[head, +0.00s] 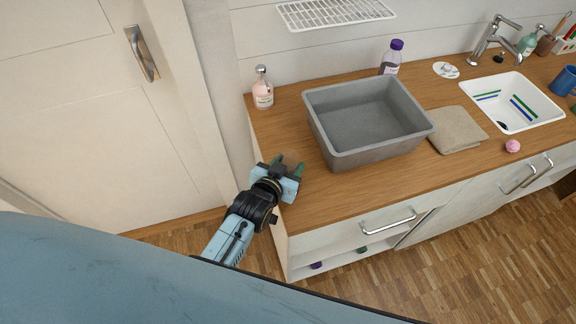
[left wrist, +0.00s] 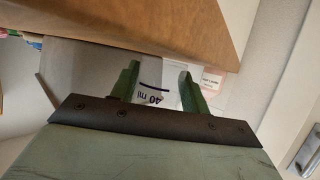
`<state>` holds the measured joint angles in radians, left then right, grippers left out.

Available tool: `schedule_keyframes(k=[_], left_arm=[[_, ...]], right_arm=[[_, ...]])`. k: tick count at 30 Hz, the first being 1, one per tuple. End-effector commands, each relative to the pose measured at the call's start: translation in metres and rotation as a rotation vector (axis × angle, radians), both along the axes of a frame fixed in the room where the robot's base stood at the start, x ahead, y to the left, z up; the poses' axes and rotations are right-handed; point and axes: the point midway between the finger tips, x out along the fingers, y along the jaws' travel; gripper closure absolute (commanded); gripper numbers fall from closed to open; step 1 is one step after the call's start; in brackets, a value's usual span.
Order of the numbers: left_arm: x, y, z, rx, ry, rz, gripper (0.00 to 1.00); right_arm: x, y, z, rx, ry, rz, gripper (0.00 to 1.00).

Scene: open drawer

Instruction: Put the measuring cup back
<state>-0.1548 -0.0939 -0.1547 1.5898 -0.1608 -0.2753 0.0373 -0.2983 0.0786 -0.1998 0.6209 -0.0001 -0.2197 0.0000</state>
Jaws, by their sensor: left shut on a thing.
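My left gripper (head: 287,166) is at the left front corner of the wooden counter, left of the grey basin. In the left wrist view its two green fingers (left wrist: 157,78) are shut on a pale, see-through thing marked "40 ml", which I take as the measuring cup (left wrist: 151,98). Only part of the cup shows between the fingers, and in the head view it is hard to make out. Whether it touches the counter I cannot tell. My right gripper is in neither view.
The grey basin (head: 327,143) stands right of the gripper, with a pink soap bottle (head: 263,94) behind on the left. A folded cloth (head: 457,130) and white sink (head: 540,112) lie farther right. The handled drawer front (head: 345,226) is below the counter (head: 330,195).

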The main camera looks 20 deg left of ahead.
Motion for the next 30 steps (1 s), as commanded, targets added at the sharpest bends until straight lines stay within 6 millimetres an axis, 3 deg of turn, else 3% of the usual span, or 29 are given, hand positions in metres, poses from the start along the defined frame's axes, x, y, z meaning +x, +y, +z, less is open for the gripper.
schedule_keyframes(k=[11,12,16,26,30], left_arm=[[0.000,0.000,-0.004,0.000,-0.001,0.000,0.75],[0.000,0.000,-0.004,0.000,-0.001,0.000,0.50],[0.000,0.000,-0.003,0.000,-0.001,0.000,0.33],[0.000,0.000,0.000,0.000,-0.001,0.000,0.32],[-0.012,0.002,0.004,0.000,0.001,0.000,0.32]], right_arm=[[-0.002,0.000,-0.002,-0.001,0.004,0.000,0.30],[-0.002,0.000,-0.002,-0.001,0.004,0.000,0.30],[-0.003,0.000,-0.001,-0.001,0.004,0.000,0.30],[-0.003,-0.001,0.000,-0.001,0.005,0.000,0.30],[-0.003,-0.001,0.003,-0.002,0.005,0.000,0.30]])
